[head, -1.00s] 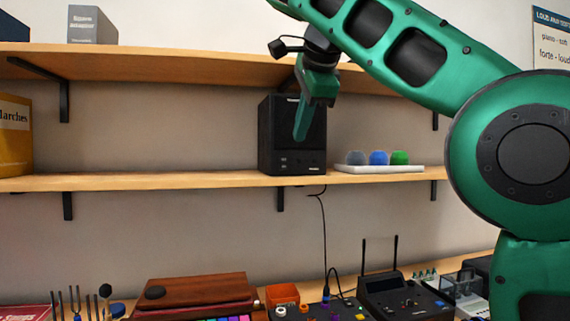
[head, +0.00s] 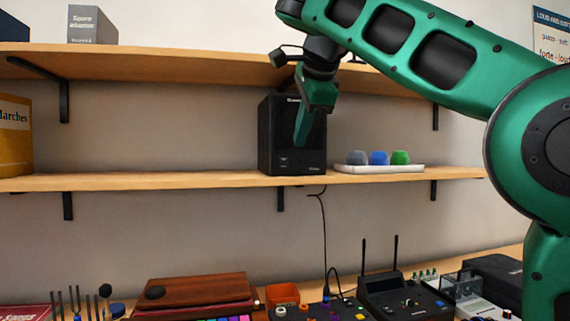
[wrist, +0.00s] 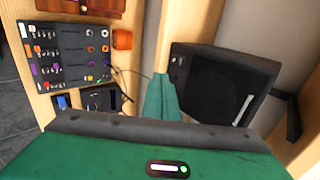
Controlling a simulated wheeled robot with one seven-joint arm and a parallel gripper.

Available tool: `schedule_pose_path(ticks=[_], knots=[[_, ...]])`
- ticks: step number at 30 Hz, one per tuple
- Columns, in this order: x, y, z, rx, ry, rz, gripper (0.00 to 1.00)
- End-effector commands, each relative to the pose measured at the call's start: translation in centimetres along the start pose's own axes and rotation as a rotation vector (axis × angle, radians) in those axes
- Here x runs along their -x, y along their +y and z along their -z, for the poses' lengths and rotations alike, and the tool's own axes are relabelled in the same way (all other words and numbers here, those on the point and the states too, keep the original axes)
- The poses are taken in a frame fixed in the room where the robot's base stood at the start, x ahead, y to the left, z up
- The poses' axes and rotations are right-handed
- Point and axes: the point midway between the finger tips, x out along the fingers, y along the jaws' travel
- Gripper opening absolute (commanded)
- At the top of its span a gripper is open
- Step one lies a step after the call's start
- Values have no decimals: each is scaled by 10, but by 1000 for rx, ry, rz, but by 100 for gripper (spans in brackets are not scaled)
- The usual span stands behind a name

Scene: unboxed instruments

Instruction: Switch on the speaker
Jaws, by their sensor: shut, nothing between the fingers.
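The speaker (head: 276,138) is a black box standing upright on the middle shelf, with small controls low on its front and a cable hanging below the shelf. It also shows in the wrist view (wrist: 226,82), right of the fingers. My gripper (head: 299,143) is shut and empty, its green fingers pointing down in front of the speaker's face and hiding part of it. In the wrist view the closed fingertips (wrist: 163,76) are close to the speaker's control edge. I cannot tell whether they touch it.
A white tray (head: 378,169) with grey, blue and green foam covers sits right of the speaker. Below are a mixer, a wireless receiver (head: 402,296) and a wooden case (head: 192,291).

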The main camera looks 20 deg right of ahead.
Motion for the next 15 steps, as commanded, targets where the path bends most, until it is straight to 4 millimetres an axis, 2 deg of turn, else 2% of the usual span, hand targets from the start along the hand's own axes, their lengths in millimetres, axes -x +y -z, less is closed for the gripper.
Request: schedule_pose_path(ticks=[8, 15], knots=[[-6, 3, -5, 4, -3, 5, 0], [-23, 1, -6, 6, 0, 6, 0]])
